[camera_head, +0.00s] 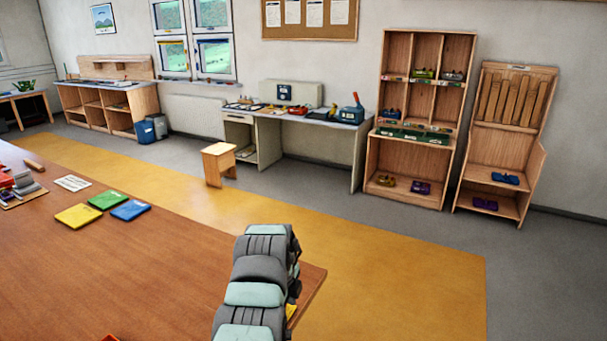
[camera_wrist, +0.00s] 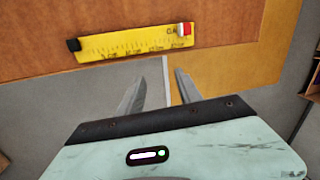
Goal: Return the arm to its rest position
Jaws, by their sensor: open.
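My arm (camera_head: 258,285) rises at the bottom middle of the head view, at the right end of the brown table, with its joints stacked. The gripper's fingers are hidden in that view. In the wrist view my gripper (camera_wrist: 158,88) shows two grey fingers spread apart with nothing between them. Beyond the fingertips a yellow ruler-like strip (camera_wrist: 125,43) lies on brown wood, with a black block at its left end and a red and white piece at its right end. The strip is apart from the fingers.
The table (camera_head: 130,265) holds a yellow (camera_head: 80,216), a green (camera_head: 108,200) and a blue (camera_head: 130,210) square, a white card (camera_head: 72,183), and grey and red items at the left. A stool (camera_head: 218,160), desk (camera_head: 340,150) and shelves (camera_head: 412,165) stand across the open floor.

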